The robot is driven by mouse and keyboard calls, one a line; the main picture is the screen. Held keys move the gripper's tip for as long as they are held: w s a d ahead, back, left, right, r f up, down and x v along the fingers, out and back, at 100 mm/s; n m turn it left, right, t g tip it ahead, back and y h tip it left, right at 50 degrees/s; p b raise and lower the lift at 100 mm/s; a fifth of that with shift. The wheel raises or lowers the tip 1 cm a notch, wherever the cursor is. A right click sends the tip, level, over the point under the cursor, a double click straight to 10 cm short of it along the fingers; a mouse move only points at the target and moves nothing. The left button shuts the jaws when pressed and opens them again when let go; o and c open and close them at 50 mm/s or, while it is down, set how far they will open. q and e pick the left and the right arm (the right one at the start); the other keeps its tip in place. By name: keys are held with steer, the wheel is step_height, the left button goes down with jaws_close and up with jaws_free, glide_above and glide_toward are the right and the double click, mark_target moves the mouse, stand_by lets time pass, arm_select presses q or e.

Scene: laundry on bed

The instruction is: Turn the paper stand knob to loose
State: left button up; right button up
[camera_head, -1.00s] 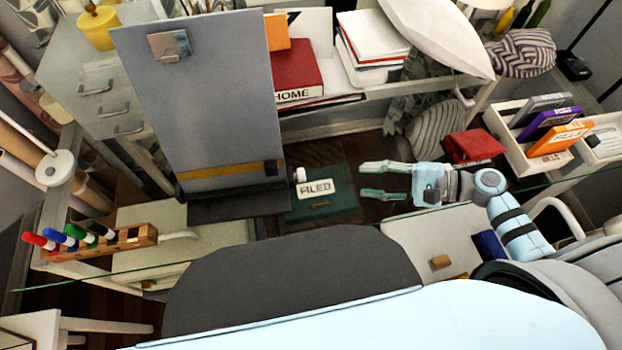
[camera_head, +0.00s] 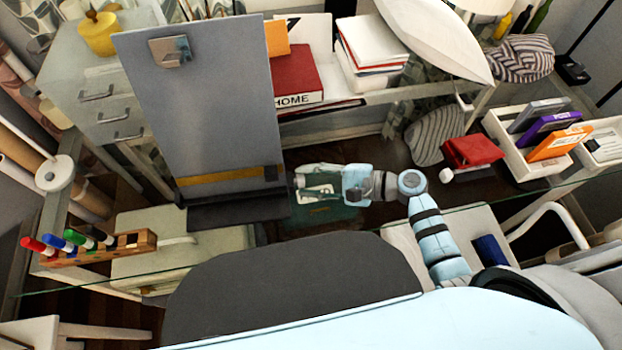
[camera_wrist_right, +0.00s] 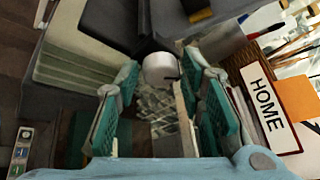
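The paper stand (camera_head: 205,100) is a tall grey board with a clip near its top and a yellow band near its dark base. Its knob, a white cylinder (camera_wrist_right: 160,68), shows in the right wrist view on a dark part of the stand, with a small dark mark on its face. My right gripper (camera_head: 298,182) is at the lower right edge of the stand. In the right wrist view its teal-padded fingers (camera_wrist_right: 160,72) are apart, with the knob between or just beyond the tips; contact is not clear. The left gripper is not in view.
A marker rack (camera_head: 105,246) stands at left.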

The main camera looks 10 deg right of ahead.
jaws_close()
steer(key=f+n+t+b, duration=0.1)
steer(key=b, duration=0.2)
steer(key=shift+n+y+b, duration=0.3)
steer(key=shift+s+r, duration=0.1)
steer(key=shift+r, duration=0.3)
steer(key=shift+o, duration=0.5)
jaws_free()
steer(key=shift+d, duration=0.1)
steer(key=v, duration=1.2)
